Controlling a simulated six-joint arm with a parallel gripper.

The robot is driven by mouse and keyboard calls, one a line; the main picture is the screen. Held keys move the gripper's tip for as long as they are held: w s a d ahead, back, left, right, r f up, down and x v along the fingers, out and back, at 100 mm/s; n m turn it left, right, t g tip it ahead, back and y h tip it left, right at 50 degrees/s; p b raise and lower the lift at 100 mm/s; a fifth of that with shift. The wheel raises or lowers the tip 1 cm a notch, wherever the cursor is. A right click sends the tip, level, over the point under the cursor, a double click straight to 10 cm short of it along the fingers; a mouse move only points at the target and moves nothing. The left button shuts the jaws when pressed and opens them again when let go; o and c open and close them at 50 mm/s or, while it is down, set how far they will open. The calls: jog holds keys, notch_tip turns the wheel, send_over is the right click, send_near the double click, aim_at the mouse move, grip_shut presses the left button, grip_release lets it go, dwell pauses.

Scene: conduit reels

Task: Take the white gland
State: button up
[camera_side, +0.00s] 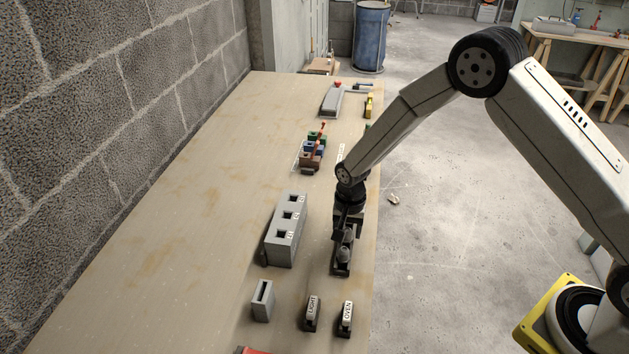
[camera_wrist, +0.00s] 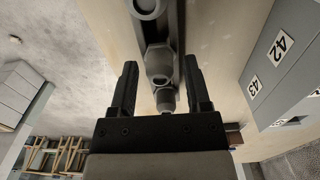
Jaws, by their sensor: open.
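My gripper (camera_side: 346,228) is low over the right side of the bench, pointing down at a dark narrow rack (camera_side: 342,270). In the wrist view my gripper (camera_wrist: 160,72) is open, a finger on each side of a grey hex-bodied gland (camera_wrist: 160,62) with a threaded end. The gland shows grey; I cannot tell if it is the white one. A second round grey piece (camera_wrist: 147,8) sits farther along the rack at the top edge of the wrist view. Contact between fingers and gland cannot be told.
A grey block (camera_side: 284,242) with several labelled square holes stands just left of my gripper. A small slotted block (camera_side: 262,301) and holders marked LIGHT (camera_side: 311,315) and OVEN (camera_side: 345,319) are nearer. Coloured parts (camera_side: 312,150) and a grey box (camera_side: 331,101) are farther back. The bench's left is clear.

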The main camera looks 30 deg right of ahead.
grip_shut()
jog(key=shift+r, duration=1.1)
dwell(1.0)
jog(key=shift+r, duration=0.95)
